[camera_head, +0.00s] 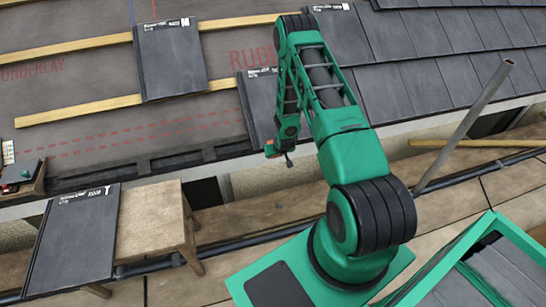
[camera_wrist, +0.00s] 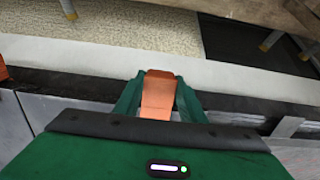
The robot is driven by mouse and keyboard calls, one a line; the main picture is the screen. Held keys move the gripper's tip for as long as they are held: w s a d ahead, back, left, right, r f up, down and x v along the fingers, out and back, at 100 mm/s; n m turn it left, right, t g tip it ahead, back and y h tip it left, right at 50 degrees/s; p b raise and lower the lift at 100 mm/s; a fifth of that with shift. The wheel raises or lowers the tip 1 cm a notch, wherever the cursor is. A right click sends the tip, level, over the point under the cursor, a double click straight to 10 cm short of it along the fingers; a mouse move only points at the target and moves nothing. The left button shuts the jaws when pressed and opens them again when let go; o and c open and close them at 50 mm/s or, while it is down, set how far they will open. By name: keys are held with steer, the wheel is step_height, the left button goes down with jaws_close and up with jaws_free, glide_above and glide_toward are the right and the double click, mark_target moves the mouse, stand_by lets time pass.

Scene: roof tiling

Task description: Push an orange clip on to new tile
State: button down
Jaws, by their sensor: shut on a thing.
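My gripper (camera_wrist: 158,98) is shut on an orange clip (camera_wrist: 158,90), which sits between the two green fingers in the wrist view. In the head view my gripper (camera_head: 288,158) hangs over the roof's lower edge, beside the lower end of a dark grey tile (camera_head: 258,105) at the left end of the laid row. The clip is too small there to tell from the orange parts of the arm. In the wrist view the clip is over the dark eaves strip (camera_wrist: 75,84); whether it touches anything I cannot tell. My wrist housing hides what lies below.
A loose tile (camera_head: 172,58) lies across the wooden battens (camera_head: 85,106). A slanted metal pole (camera_head: 465,125) stands right of my arm. An orange thing (camera_wrist: 2,70) shows at the wrist view's left edge.

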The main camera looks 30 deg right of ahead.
steer(key=shift+w+r, duration=0.1)
steer(key=shift+w, duration=0.05)
steer(key=c, duration=1.1)
jaws_free()
steer(key=shift+v, duration=3.55)
